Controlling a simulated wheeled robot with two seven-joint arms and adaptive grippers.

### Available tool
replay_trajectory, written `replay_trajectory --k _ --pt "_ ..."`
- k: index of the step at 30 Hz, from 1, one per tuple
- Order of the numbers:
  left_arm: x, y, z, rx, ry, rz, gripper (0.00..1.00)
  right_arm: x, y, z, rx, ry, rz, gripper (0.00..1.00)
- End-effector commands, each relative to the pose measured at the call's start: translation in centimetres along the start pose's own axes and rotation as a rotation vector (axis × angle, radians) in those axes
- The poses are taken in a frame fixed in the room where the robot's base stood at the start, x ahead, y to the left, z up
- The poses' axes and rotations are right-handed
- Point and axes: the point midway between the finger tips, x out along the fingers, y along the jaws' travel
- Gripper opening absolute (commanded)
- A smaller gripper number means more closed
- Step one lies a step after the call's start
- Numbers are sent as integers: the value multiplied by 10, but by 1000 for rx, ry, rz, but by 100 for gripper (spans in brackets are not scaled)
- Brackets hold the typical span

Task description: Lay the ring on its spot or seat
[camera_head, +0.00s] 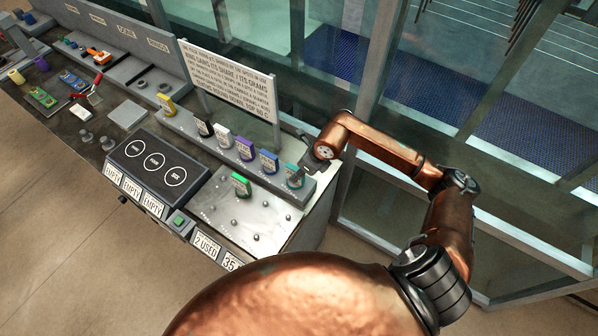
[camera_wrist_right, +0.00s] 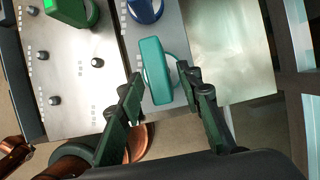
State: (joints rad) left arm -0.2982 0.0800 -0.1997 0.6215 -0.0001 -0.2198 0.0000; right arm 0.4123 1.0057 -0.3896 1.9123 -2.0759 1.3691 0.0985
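My right gripper (camera_wrist_right: 166,95) is open in the right wrist view. Its two dark fingers stand apart on either side of a teal block-like piece (camera_wrist_right: 155,70) with a thin, pale teal curved edge behind it. I see gaps between the fingers and the piece. In the head view the right gripper (camera_head: 304,168) is at the right end of a grey ledge (camera_head: 215,150), over the teal piece (camera_head: 294,176). I cannot tell which object is the task's ring. A black panel (camera_head: 130,150) carries several white circle outlines, each with a label. My left gripper is out of view.
Blue (camera_head: 268,161), purple (camera_head: 245,148), white (camera_head: 223,135) and yellow (camera_head: 166,104) pieces line the ledge. A green piece (camera_head: 241,184) stands on the pegged metal plate (camera_head: 262,222). A sign (camera_head: 228,82) rises behind the ledge. A glass partition stands to the right.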

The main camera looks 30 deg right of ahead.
Motion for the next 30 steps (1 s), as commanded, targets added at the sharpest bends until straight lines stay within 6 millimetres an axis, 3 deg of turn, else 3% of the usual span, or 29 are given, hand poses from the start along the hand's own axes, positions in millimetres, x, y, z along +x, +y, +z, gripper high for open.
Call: replay_trajectory --k 11,24,30 --pt "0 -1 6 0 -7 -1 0 -5 0 -1 0 1 -1 36" --pt "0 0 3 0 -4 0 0 -87 -1 0 -1 0 -4 36" --pt "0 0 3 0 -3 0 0 -113 -1 0 -1 1 -1 36"
